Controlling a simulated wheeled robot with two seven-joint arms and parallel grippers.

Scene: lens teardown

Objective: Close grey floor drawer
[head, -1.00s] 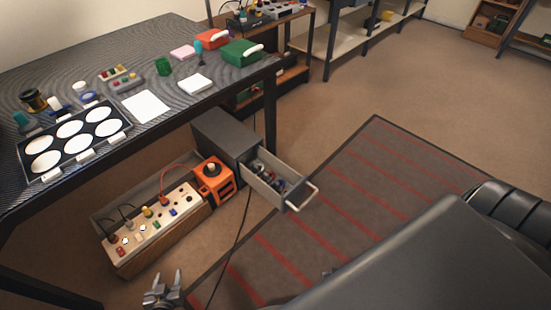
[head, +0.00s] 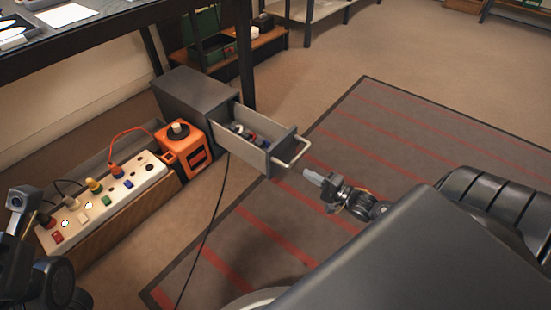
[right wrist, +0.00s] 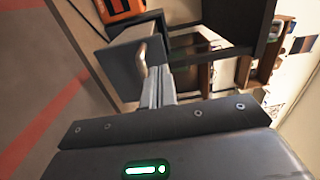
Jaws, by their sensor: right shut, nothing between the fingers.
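The grey floor drawer (head: 255,150) is pulled out of its dark grey cabinet (head: 195,98), with small mixed items inside. Its pale bar handle (head: 292,153) is on the front panel, facing right. My right gripper (head: 312,177) is shut and empty, just right of and nearer than the handle, apparently apart from it. In the right wrist view its closed fingers (right wrist: 158,88) point toward the grey drawer front (right wrist: 128,66), whose handle (right wrist: 142,68) shows close to the tips. My left arm shows at the left edge of the head view, its gripper out of sight.
A black cable (head: 212,215) runs over the floor in front. A table leg (head: 245,65) rises behind the drawer. The striped mat (head: 385,140) is clear at right.

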